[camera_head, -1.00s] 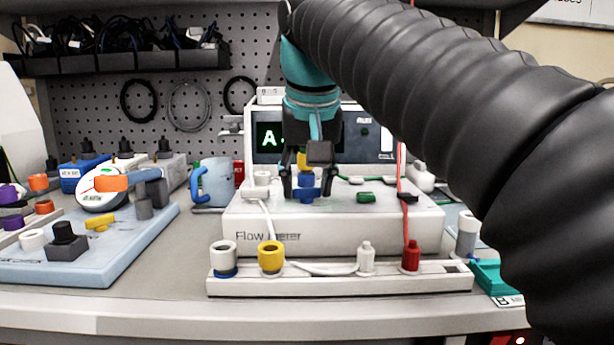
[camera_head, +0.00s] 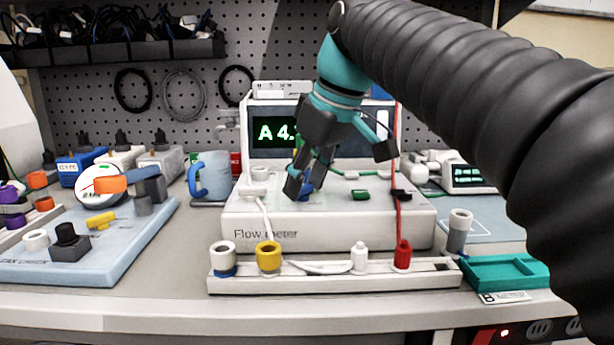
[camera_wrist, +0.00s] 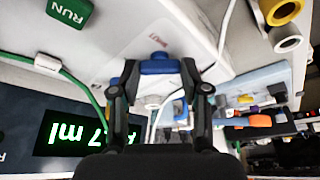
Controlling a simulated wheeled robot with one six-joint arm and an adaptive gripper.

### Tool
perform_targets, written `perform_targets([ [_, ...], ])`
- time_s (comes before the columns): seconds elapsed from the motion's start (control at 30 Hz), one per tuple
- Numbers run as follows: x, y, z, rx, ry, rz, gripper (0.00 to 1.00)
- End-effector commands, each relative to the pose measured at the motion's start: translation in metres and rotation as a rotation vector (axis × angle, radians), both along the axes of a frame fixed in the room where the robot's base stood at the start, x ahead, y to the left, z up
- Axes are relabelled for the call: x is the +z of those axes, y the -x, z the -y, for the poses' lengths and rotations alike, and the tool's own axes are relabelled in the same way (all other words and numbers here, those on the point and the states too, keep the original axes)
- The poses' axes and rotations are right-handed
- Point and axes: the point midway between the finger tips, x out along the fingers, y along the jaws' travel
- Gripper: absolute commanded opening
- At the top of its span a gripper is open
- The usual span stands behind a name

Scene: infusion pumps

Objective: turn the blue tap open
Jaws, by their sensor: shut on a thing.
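The blue tap (camera_head: 307,188) sits on top of the white flow meter box (camera_head: 300,236). It is partly hidden behind my fingers in the head view. In the wrist view the blue tap (camera_wrist: 160,67) lies between the fingertips of my gripper (camera_wrist: 160,76), with a finger on each side. My gripper (camera_head: 299,186) is tilted in the head view, its fingers slanting down to the left onto the tap. It is shut on the tap. The display (camera_head: 278,131) behind reads "A 4." with the rest covered; the wrist view shows "7 ml" upside down.
A green RUN button (camera_wrist: 70,12) sits on the box, near a green tube. A rack (camera_head: 335,276) with coloured fittings stands in front. A blue mug (camera_head: 213,178) stands left, and a blue board (camera_head: 120,250) farther left. A teal tray (camera_head: 505,270) lies right.

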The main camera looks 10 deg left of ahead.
Motion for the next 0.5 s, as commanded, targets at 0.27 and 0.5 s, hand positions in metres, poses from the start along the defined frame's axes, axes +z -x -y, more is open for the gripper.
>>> perform_targets([
  [0.27,0.0003,-0.0007,-0.0004,0.052,-0.002,0.001,0.11],
  [0.5,0.0003,-0.0005,-0.0005,0.056,-0.002,0.001,0.11],
])
